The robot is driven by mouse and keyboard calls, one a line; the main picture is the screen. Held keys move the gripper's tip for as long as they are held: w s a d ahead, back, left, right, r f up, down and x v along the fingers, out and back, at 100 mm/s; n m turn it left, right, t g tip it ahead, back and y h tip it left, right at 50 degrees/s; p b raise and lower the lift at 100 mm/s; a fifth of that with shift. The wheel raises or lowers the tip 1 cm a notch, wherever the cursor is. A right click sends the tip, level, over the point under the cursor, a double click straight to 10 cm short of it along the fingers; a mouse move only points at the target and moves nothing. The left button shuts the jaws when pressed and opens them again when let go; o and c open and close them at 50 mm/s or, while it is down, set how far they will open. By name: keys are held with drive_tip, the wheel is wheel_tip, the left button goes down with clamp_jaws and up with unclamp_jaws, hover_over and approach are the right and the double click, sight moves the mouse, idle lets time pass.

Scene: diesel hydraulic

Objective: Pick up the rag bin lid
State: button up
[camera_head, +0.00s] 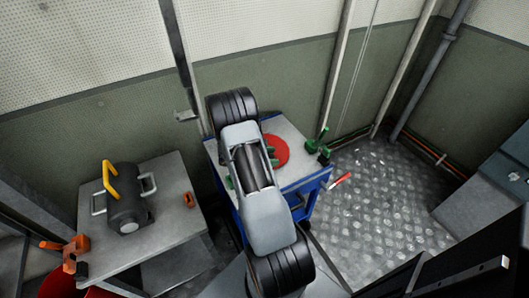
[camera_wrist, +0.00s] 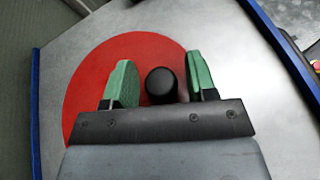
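The rag bin lid, a flat red disc (camera_wrist: 88,85) with a black knob (camera_wrist: 161,84), lies on the grey top of a blue-sided cart. In the head view the lid (camera_head: 277,152) is partly hidden behind my arm. In the wrist view my gripper (camera_wrist: 161,82) is open, with its green fingers on either side of the knob. A gap shows between the knob and each finger, so it is not gripped. In the head view my gripper is mostly hidden by the arm.
The cart (camera_head: 302,185) has a green item (camera_head: 318,143) at its right corner. A red-handled tool (camera_head: 341,180) shows right of the cart. A grey table (camera_head: 170,232) at left carries a dark cylinder (camera_head: 126,197) with a yellow handle. Patterned metal floor (camera_head: 385,215) is open at right.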

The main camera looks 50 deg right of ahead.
drive_tip(key=c, duration=0.9)
clamp_jaws()
drive_tip(key=shift+r, duration=0.15)
